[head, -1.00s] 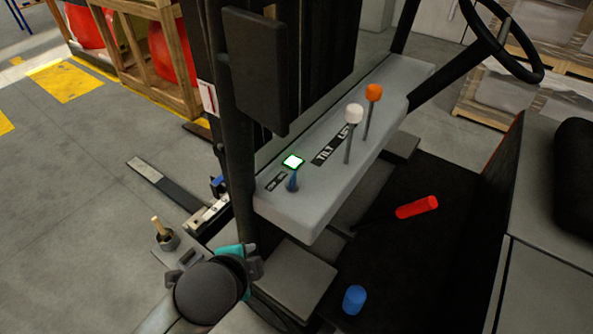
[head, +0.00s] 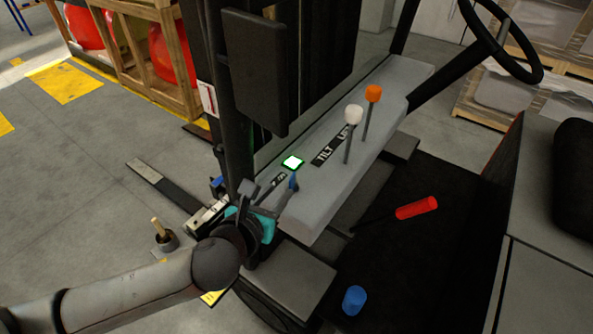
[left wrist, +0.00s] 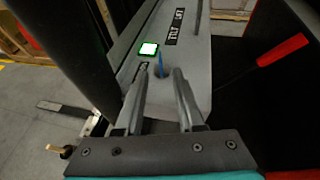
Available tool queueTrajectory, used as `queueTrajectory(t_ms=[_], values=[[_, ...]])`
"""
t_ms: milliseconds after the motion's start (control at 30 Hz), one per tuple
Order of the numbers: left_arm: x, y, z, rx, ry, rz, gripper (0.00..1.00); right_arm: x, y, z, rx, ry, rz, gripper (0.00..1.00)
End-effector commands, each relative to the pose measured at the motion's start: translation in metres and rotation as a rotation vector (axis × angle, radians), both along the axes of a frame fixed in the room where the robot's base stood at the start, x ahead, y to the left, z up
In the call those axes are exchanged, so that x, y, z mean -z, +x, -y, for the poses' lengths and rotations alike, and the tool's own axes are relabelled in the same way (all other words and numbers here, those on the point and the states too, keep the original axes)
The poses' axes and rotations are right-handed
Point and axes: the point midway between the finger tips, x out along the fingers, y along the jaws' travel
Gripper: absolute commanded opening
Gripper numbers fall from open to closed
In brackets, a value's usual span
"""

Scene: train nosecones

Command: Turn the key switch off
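The key switch has a blue key (head: 293,181) on the grey console (head: 330,180), next to a lit white square with a green border (head: 292,162). The blue key also shows in the left wrist view (left wrist: 160,66), standing upright. My left gripper (head: 280,190) is at the near left end of the console, its fingers pointing at the key. In the left wrist view the fingers of my left gripper (left wrist: 161,76) are apart, with the key in the gap near their tips. I cannot tell whether either finger touches it. My right gripper is not in view.
A white-knobbed lever (head: 354,115) and an orange-knobbed lever (head: 373,93) rise from the console farther right. A black post (head: 232,140) stands close beside my left arm. A red handle (head: 416,207) and a blue cylinder (head: 354,299) are at the right.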

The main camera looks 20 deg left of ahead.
Motion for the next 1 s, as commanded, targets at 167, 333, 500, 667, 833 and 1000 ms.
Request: queueTrajectory(t_ms=[167, 333, 500, 667, 833, 1000], values=[[0.012, 0.03, 0.003, -0.003, -0.004, 0.002, 0.38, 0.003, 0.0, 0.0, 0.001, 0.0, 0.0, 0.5], [0.023, 0.056, 0.005, -0.004, -0.004, 0.001, 0.38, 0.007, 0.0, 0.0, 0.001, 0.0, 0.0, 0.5], [0.033, 0.08, 0.007, -0.003, -0.005, 0.0, 0.38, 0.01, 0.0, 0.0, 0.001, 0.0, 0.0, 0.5], [0.042, 0.099, 0.009, -0.003, -0.005, -0.001, 0.38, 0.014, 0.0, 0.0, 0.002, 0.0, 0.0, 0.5], [0.047, 0.113, 0.01, -0.002, -0.003, -0.001, 0.38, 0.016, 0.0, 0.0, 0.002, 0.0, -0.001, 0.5], [0.049, 0.118, 0.01, -0.002, -0.003, -0.001, 0.38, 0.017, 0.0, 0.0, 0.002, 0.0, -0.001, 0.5]])
